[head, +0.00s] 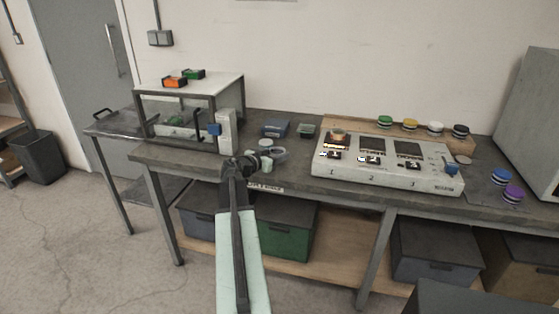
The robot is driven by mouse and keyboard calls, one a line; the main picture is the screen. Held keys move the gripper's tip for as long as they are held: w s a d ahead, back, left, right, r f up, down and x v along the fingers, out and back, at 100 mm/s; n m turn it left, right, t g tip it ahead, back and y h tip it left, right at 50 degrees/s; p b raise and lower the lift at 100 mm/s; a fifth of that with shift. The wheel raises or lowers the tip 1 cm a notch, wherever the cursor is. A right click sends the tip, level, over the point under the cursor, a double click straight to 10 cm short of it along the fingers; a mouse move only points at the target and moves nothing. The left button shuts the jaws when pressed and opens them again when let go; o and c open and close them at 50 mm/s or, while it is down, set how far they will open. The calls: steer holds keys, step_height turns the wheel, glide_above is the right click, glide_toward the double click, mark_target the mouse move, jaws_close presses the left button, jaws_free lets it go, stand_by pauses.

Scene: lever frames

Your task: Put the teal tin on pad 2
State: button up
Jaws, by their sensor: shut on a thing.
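My gripper (254,160) is over the front of the workbench, left of the white pad panel (433,179). It is shut on a small pale grey-green thing (266,162), mostly hidden by the gripper. It may be the teal tin, but I cannot tell for sure. The panel has three dark pads numbered 1 to 3. Pad 2 (372,144), in the middle, is bare. A small tan-topped thing (338,134) sits on pad 1 at the left, with an orange glow by it. Pad 3 (408,149) is bare.
Green (385,121), yellow, white and black tins stand on a wooden strip behind the panel. Blue (500,176) and purple (512,194) tins are at the right. A blue box (276,128) and a dark container (306,131) lie behind my gripper. A framed stand (190,95) is left.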

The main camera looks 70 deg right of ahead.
mark_target(279, 165)
steer(key=shift+d, duration=0.35)
steer(key=f+b, duration=0.3)
steer(key=shift+s+d+f, duration=0.15)
steer(key=shift+s+d, duration=0.15)
steer(key=shift+d, duration=0.05)
steer(key=shift+f+b, duration=0.4)
steer(key=shift+b, duration=0.15)
steer(key=shift+w+a+r, duration=0.15)
steer(key=shift+w+r, duration=0.1)
steer(key=shift+w, duration=0.1)
steer(key=shift+f, duration=0.15)
steer(key=o, duration=1.4)
steer(key=shift+s, duration=0.1)
